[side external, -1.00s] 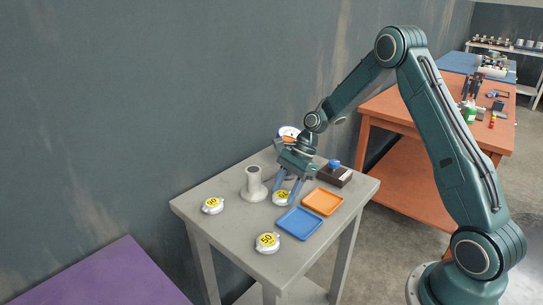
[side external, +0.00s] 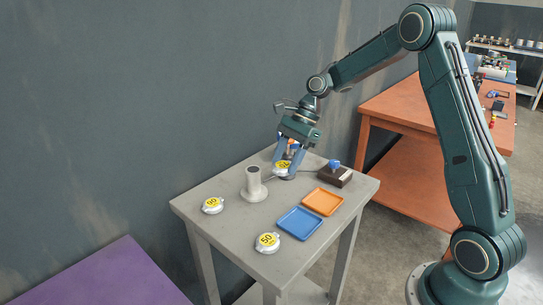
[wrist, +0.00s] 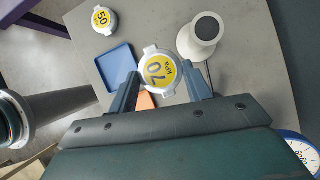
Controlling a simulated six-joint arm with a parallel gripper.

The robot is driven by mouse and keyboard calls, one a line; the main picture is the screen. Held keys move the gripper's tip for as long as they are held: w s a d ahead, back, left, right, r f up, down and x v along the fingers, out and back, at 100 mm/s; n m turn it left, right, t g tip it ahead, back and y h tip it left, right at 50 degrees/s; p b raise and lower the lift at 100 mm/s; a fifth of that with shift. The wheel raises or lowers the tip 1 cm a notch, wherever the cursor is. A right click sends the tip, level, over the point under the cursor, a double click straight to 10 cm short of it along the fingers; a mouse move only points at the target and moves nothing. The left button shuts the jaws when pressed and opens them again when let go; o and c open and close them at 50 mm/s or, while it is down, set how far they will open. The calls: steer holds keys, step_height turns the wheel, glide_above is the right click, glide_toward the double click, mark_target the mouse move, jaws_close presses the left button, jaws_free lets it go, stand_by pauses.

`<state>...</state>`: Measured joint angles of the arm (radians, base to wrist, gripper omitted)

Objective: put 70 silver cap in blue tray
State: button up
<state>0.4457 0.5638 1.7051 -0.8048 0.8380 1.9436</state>
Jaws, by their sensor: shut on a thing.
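The silver cap with a yellow "70" label (wrist: 159,69) is between the fingers of my gripper (wrist: 168,84) in the wrist view. In the side view my gripper (side external: 287,168) is shut on this cap (side external: 282,165) and holds it above the grey table, behind the trays. The blue tray (side external: 300,222) lies empty on the table's front right part; it also shows in the wrist view (wrist: 119,66), left of the held cap.
An orange tray (side external: 323,201) lies beside the blue one. A grey spool-like post (side external: 254,184) stands to the left. Two more yellow-labelled caps, one at left (side external: 213,205) and one marked 50 (side external: 267,242), rest on the table. A dark box with a blue knob (side external: 335,175) is at right.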

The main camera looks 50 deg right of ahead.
steer(key=shift+r, duration=0.1)
stand_by(0.5)
steer(key=shift+s+a+r, duration=0.15)
steer(key=shift+s+r, duration=0.15)
steer(key=shift+r, duration=0.1)
steer(key=s+a+r+m+t, duration=0.2)
steer(key=s+a+r+m, duration=0.2)
steer(key=s+r, duration=0.5)
steer(key=shift+s+a+r+m+h, duration=0.2)
steer(key=shift+r+m+h, duration=0.1)
steer(key=shift+r+h, duration=0.1)
steer(key=shift+f, duration=0.2)
glide_above(297, 224)
steer(key=s+d, duration=0.1)
steer(key=d, duration=0.1)
step_height(297, 224, down, 16)
steer(key=shift+a, duration=0.15)
steer(key=shift+f, duration=1.9)
steer(key=shift+f, duration=0.1)
